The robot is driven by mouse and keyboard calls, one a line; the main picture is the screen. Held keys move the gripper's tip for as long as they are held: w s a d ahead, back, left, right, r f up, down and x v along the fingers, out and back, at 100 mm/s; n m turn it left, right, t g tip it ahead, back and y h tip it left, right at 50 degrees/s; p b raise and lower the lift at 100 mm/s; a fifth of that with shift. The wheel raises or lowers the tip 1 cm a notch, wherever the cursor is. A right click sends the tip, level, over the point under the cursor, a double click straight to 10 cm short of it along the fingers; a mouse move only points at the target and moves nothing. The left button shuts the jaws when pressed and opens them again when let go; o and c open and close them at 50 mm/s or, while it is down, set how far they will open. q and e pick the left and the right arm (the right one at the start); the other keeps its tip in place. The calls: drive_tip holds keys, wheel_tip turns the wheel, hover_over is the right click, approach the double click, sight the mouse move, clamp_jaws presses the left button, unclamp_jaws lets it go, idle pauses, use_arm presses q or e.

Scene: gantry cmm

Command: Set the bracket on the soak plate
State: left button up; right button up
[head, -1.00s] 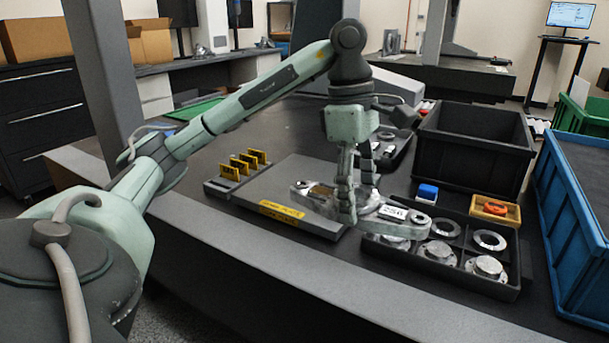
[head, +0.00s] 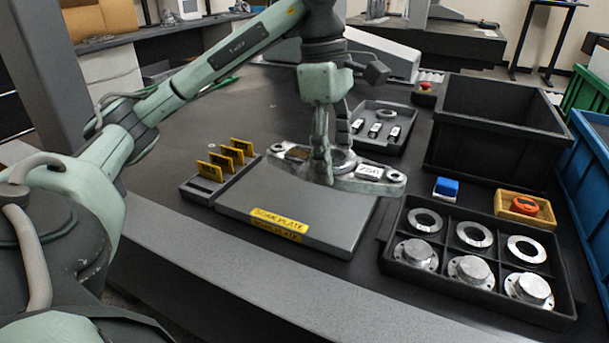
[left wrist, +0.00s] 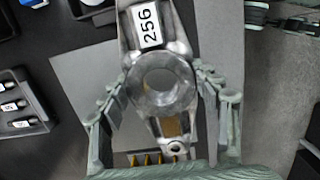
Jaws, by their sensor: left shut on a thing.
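The bracket (head: 289,153) is a long metal part with a central ring, holed ends and a white "256" label. My left gripper (head: 323,178) is shut on its middle. In the left wrist view, its fingers (left wrist: 162,105) stand either side of the ring of the bracket (left wrist: 162,80). The soak plate (head: 320,215) is a flat grey slab with a yellow label at its front. The bracket lies level over the plate's back part, its labelled end reaching past the right edge. I cannot tell whether it touches the plate. My right gripper is not in view.
A rack of yellow tags (head: 205,190) adjoins the plate's left. A compartment tray (head: 392,232) of rings and flanged parts stands right. Behind are a small tray (head: 401,114) and a large black bin (head: 490,140). A blue block (head: 446,187) and an orange item (head: 524,204) sit nearby.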

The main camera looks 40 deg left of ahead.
use_arm(q)
hover_over(306, 190)
drive_tip(key=f, duration=0.6)
drive_tip(key=shift+s+d+f, duration=0.1)
drive_tip(key=shift+s+d, duration=0.15)
drive_tip(key=shift+w+a+f, duration=0.1)
drive_tip(key=shift+a+f, duration=0.1)
drive_tip(key=shift+a, duration=0.15)
drive_tip(key=shift+a+f, duration=0.15)
wheel_tip(306, 190, down, 3)
drive_tip(key=shift+f, duration=0.45)
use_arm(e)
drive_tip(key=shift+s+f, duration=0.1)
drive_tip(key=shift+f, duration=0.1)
use_arm(q)
drive_tip(key=o, duration=1.2)
drive_tip(key=shift+f, duration=0.15)
drive_tip(key=o, duration=0.4)
drive_tip(key=shift+o, duration=0.2)
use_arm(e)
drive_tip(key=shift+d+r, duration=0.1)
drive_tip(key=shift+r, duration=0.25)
